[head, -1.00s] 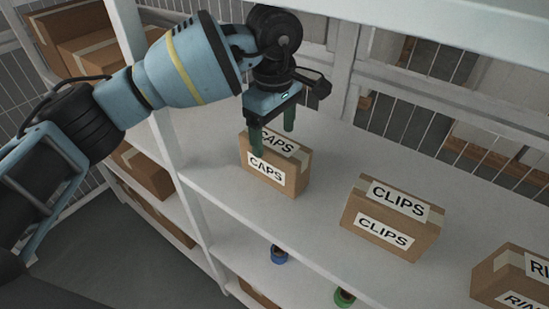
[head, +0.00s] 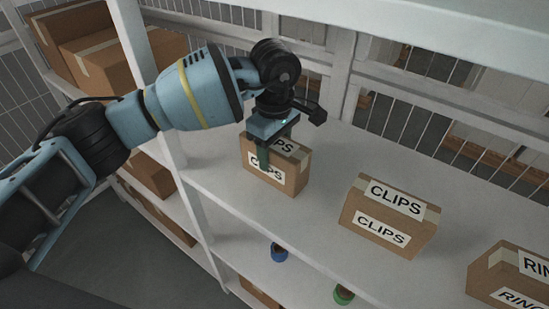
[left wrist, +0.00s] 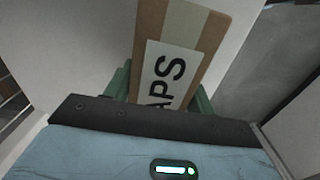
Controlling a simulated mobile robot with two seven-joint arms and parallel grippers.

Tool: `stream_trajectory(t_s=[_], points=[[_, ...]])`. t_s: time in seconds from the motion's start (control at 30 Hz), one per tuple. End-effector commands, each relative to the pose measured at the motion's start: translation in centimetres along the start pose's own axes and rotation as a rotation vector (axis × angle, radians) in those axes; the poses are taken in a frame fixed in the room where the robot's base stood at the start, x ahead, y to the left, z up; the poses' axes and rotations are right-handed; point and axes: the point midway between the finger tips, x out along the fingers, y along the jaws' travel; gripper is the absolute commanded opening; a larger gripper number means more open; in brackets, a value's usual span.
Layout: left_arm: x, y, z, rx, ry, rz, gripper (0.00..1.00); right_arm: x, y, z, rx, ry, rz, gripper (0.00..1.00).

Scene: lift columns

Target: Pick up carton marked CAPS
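The carton marked CAPS (head: 296,181) is a brown box with white labels on its top and front. It stands upright on the white shelf, left of the other cartons. My left gripper (head: 274,155) is lowered over it, with one green finger in front of its labelled face. The far finger is hidden behind the carton in the head view. In the left wrist view the carton (left wrist: 185,22) lies between the two green fingers, which look open around it; any contact is hard to tell. My right gripper is not in view.
A carton marked CLIPS (head: 352,208) and a partly cut-off carton marked RINGS (head: 488,277) stand to the right on the same white shelf (head: 225,195). A shelf post (head: 150,75) rises left of the CAPS carton, near my left arm. Bare shelf lies between the cartons.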

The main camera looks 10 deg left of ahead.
Motion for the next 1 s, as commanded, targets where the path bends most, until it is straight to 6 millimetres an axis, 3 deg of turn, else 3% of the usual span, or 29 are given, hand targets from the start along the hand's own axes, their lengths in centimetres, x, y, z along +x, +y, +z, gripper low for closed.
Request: stream_trajectory(t_s=[0.03, 0.27, 0.63, 0.87, 1.0], points=[[0.0, 0.0, 0.0, 0.000, 0.000, 0.000, 0.48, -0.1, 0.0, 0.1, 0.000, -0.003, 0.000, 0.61], [-0.1, 0.0, 0.0, 0.000, 0.000, 0.002, 0.19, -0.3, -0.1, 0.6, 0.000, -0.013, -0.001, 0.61], [-0.6, 0.1, 0.0, 0.000, 0.000, 0.002, 0.19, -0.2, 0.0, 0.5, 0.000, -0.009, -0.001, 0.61], [-3.4, 0.1, 0.0, 0.000, 0.001, 0.005, 0.19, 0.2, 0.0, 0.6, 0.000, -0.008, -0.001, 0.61], [-3.8, -1.7, 1.5, 0.006, 0.000, 0.001, 0.19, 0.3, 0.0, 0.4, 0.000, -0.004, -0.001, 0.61]])
